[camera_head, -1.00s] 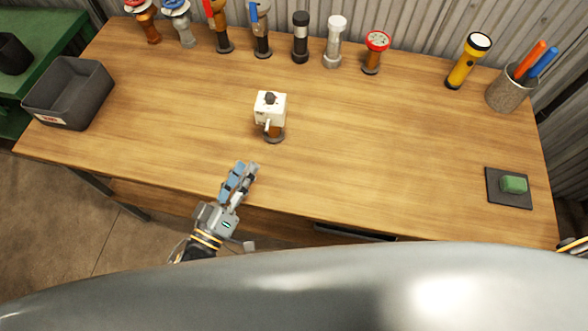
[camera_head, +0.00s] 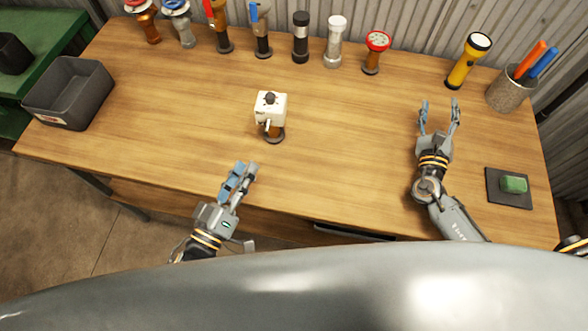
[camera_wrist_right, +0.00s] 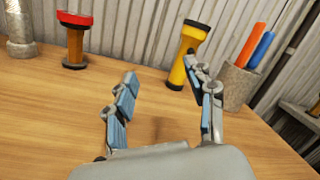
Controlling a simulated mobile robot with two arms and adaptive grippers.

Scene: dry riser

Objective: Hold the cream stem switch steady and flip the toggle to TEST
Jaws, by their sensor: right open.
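The cream stem switch (camera_head: 270,108) stands upright near the middle of the table. It has a cream box with a dark knob on top, a small light lever at its front, and a brown round base. Any TEST marking is too small to read. My left gripper (camera_head: 245,172) is in front of the switch and apart from it; its fingers look close together, but I cannot tell whether they are shut. My right gripper (camera_head: 439,108) is open and empty over the right part of the table, well away from the switch. Its spread fingers also show in the right wrist view (camera_wrist_right: 165,95).
Several stemmed valves and fittings, including a red-topped one (camera_head: 375,52), line the back edge. A yellow torch (camera_head: 466,62) and a pen cup (camera_head: 503,93) stand back right. A green block (camera_head: 513,184) lies on a dark pad. A grey bin (camera_head: 75,88) is at left. The table between is clear.

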